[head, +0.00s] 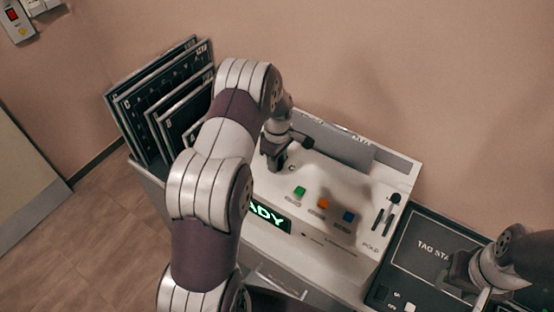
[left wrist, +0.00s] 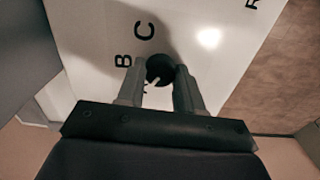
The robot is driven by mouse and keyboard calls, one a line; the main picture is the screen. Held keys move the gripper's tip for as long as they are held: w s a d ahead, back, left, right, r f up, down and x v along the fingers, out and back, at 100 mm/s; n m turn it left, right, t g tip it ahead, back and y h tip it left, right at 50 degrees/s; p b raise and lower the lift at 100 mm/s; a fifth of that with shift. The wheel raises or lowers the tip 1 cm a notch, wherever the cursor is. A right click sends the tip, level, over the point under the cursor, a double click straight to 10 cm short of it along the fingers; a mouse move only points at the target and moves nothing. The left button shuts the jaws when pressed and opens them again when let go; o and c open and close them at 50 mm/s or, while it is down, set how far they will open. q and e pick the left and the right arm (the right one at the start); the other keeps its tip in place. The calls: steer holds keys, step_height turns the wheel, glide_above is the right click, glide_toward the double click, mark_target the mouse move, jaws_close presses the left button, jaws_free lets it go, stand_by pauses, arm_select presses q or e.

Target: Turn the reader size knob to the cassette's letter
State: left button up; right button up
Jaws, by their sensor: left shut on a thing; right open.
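The reader (head: 340,225) is a pale console with a lit green display (head: 268,217), partly hidden by my left arm, showing "ADY". My left gripper (head: 277,163) is at its back left. In the left wrist view, its fingers (left wrist: 160,88) are shut on the dark round size knob (left wrist: 160,69), one on each side. A short white mark on the knob points toward the lower left of that view, near a letter mostly hidden by a finger. Letters B and C are printed beside the knob. My right gripper (head: 470,278) is open at the lower right, partly cut off.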

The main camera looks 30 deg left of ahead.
arm_select(q)
steer(key=shift+w+r, duration=0.1)
steer(key=shift+r, duration=0.05)
steer(key=o, duration=0.9)
steer(key=shift+o, duration=0.7)
step_height(320, 180, up, 13)
steer(key=b, duration=0.1)
steer(key=shift+f, duration=0.2)
